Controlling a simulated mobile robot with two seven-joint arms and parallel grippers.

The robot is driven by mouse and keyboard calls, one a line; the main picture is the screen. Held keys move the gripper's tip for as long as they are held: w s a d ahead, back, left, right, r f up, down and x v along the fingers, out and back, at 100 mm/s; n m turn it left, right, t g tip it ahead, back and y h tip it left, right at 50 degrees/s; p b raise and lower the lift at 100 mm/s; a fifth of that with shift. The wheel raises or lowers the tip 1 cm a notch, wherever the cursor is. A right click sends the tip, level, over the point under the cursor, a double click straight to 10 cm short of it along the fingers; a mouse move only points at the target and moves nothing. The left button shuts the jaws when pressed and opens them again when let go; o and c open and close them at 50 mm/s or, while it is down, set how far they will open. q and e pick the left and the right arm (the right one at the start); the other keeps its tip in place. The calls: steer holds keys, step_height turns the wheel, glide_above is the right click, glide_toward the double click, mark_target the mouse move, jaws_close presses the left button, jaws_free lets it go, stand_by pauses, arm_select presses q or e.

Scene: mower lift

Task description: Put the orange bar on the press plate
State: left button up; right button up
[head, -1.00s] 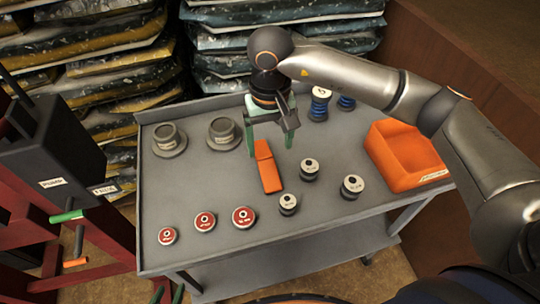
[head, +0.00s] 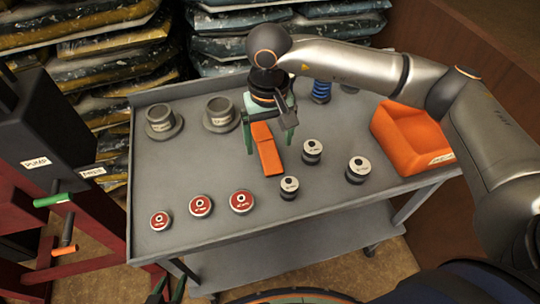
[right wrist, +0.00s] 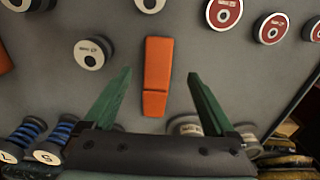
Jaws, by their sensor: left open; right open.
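The orange bar (head: 266,150) lies flat on the grey cart top and also shows in the right wrist view (right wrist: 158,65). My right gripper (head: 269,147) is open and empty above the bar's far part, with one green finger on each side. In the right wrist view the open fingers (right wrist: 158,76) straddle the bar without touching it; their height above the cart is unclear. My left gripper (head: 168,291) shows only its green fingertips at the bottom edge, apart and empty. The red press frame (head: 95,235) stands at the left; I cannot make out its plate.
The cart (head: 215,165) also holds red-topped discs (head: 200,207), white-topped weights (head: 357,169), two grey flanged cups (head: 219,114), blue springs (head: 321,91) and an orange bin (head: 410,140). A pump box (head: 40,130) and green handle (head: 53,200) are left. Stacked bags line the back.

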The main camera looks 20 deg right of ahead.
mark_target(270, 156)
steer(key=f, duration=0.5)
steer(key=shift+w+d+f+p, duration=0.2)
steer(key=shift+p, duration=0.15)
jaws_close()
stand_by(0.4)
steer(key=shift+r, duration=0.15)
